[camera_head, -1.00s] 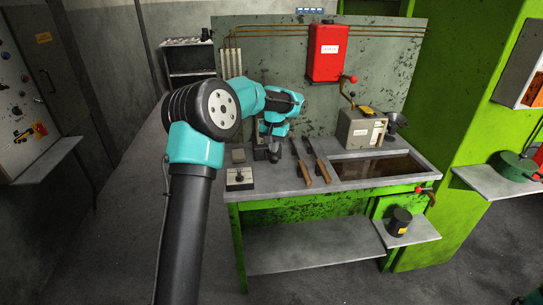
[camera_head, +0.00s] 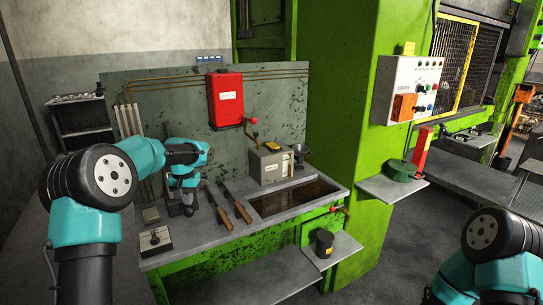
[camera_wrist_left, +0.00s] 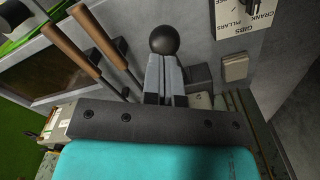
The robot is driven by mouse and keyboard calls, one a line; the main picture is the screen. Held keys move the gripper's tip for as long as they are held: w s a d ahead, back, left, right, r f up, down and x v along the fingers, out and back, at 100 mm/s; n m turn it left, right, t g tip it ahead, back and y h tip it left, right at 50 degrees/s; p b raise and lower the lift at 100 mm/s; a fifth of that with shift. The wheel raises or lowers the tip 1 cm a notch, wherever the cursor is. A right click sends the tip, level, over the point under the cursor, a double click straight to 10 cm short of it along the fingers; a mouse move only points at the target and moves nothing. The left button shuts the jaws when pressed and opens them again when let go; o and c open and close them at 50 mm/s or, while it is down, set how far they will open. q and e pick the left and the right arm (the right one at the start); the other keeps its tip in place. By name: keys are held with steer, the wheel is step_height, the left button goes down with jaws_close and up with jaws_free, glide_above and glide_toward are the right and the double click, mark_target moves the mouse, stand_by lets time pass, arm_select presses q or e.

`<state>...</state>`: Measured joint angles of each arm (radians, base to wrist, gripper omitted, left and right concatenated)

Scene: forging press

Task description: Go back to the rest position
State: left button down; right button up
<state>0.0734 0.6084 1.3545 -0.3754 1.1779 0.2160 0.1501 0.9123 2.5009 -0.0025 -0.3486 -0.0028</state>
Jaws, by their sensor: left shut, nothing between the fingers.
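My left arm reaches over the grey bench (camera_head: 195,250). Its gripper (camera_head: 187,208) points down at the bench's left part, beside two wooden-handled tools. In the left wrist view the gripper's grey fingers (camera_wrist_left: 163,78) are together with nothing between them. A black ball knob (camera_wrist_left: 168,38) shows just beyond the fingertips; I cannot tell whether they touch it. My right arm shows at the lower right of the head view, with its gripper out of sight.
A small selector box (camera_head: 155,239) sits left of the gripper. The wooden-handled tools (camera_head: 241,212) lie to its right, before a sunken tray (camera_head: 290,199). A grey box with a crank (camera_head: 270,165) and a red box (camera_head: 225,98) stand behind. A green press column (camera_head: 335,100) rises at right.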

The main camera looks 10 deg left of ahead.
arm_select(q)
steer(key=s+d+f+m+h, duration=0.1)
steer(key=s+d+f, duration=0.1)
steer(key=d+f, duration=0.45)
steer(key=s+d+f+h, duration=0.1)
steer(key=s+d+f, duration=0.2)
steer(key=f, duration=0.6)
steer(key=s+d+f+m+h, duration=0.1)
steer(key=s+d+f, duration=0.1)
steer(key=d+f, duration=0.35)
steer(key=s+d+f, duration=0.1)
steer(key=s+f, duration=0.4)
steer(key=s, duration=0.3)
steer(key=s+d+f+n, duration=0.1)
steer(key=s+f, duration=0.4)
steer(key=s, duration=0.4)
steer(key=s+d+f+n, duration=0.1)
steer(key=s+f, duration=0.4)
steer(key=s, duration=0.4)
steer(key=shift+d+t+h, duration=0.4)
steer(key=shift+w+f, duration=0.1)
